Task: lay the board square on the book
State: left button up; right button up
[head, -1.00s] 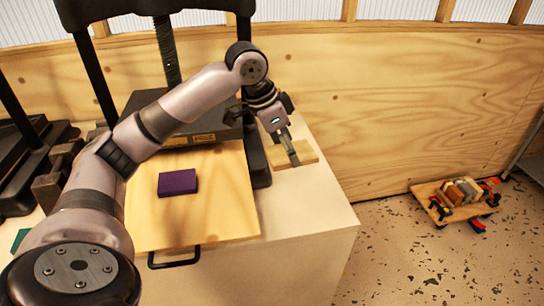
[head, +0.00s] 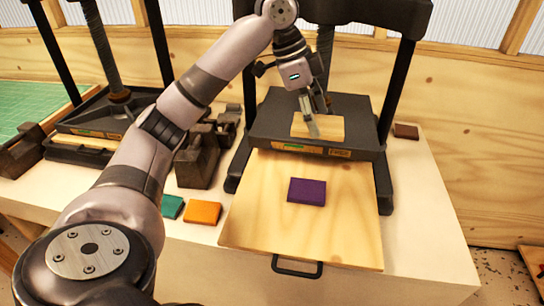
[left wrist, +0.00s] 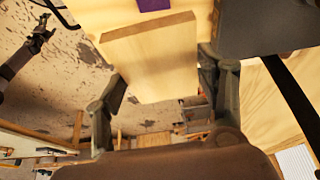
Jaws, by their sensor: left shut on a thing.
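The board (head: 331,128) is a small, pale wooden slab. My left gripper (head: 313,124) is shut on it and holds it in front of the press's dark bed in the head view. In the left wrist view the board (left wrist: 155,58) sits between the two fingers, its broad face showing. The purple book (head: 307,191) lies flat on the wooden sheet, nearer than the board and apart from it. Small parts of the book (left wrist: 154,4) show past the board in the left wrist view. A dark gripper, apparently my right one (left wrist: 38,38), shows small at the left there; its jaws are unclear.
The book lies on a pale wooden sheet (head: 300,235) with a black handle, in front of a black press (head: 315,110). Orange (head: 202,212) and teal (head: 172,206) pieces lie to the left. A brown block (head: 405,131) lies right of the press. Another press stands left.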

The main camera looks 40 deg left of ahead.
pick_arm(q)
jog(key=shift+s+a, duration=0.15)
jog(key=shift+a, duration=0.1)
send_over(308, 191)
jog(key=a, duration=0.1)
notch_tip(308, 191, down, 8)
jog(key=f, duration=0.2)
jog(key=f+p, duration=0.1)
jog(key=f, duration=0.3)
jog(key=shift+s+a+f+p, duration=0.1)
jog(key=shift+s+f+p, duration=0.2)
jog(key=shift+f, duration=0.65)
notch_tip(308, 191, down, 4)
jog(key=shift+r+p, duration=0.1)
jog(key=shift+p, duration=0.3)
jog(key=o, duration=1.2)
pick_arm(e)
jog(key=shift+d+r, duration=0.4)
jog(key=shift+r, duration=0.25)
jog(key=shift+d+r, duration=0.4)
jog(key=shift+r, duration=0.2)
